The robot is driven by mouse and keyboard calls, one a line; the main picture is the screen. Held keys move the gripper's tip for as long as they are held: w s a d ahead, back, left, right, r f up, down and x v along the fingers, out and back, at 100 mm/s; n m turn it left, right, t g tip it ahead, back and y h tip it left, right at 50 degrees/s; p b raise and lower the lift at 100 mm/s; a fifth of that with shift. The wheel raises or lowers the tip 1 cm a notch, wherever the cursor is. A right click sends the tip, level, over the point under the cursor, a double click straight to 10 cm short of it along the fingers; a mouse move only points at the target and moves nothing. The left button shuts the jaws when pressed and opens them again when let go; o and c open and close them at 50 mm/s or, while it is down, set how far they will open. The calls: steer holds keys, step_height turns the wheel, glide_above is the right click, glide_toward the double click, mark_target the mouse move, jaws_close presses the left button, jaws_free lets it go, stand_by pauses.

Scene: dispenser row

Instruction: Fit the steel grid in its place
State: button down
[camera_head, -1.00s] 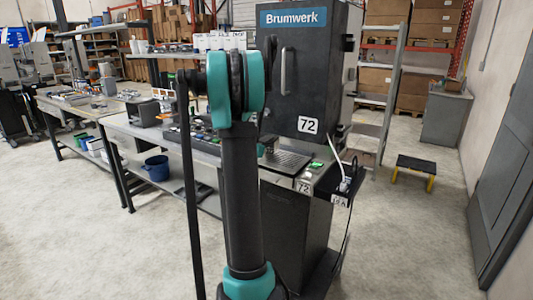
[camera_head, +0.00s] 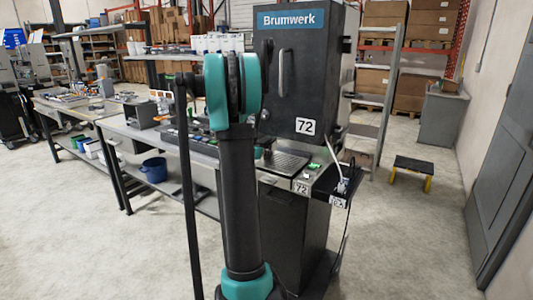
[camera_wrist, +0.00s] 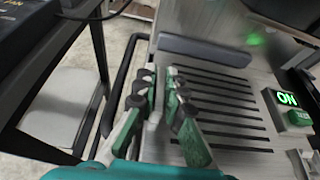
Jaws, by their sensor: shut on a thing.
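The steel grid (camera_wrist: 225,105) is a grey metal plate with several long dark slots. It fills the middle of the wrist view and lies at the front of the dispenser. In the head view the grid (camera_head: 287,162) shows small below the black cabinet, partly behind my arm.
A lit green ON sign (camera_wrist: 287,98) and a green button (camera_wrist: 299,118) are right of the grid. A grey bar (camera_wrist: 205,50) lies beyond it. The black Brumwerk cabinet (camera_head: 290,75) rises behind.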

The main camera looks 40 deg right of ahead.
steer(key=shift+f, duration=0.55)
steer(key=c, duration=1.5)
jaws_free()
steer(key=shift+c, duration=0.2)
steer(key=v, duration=1.2)
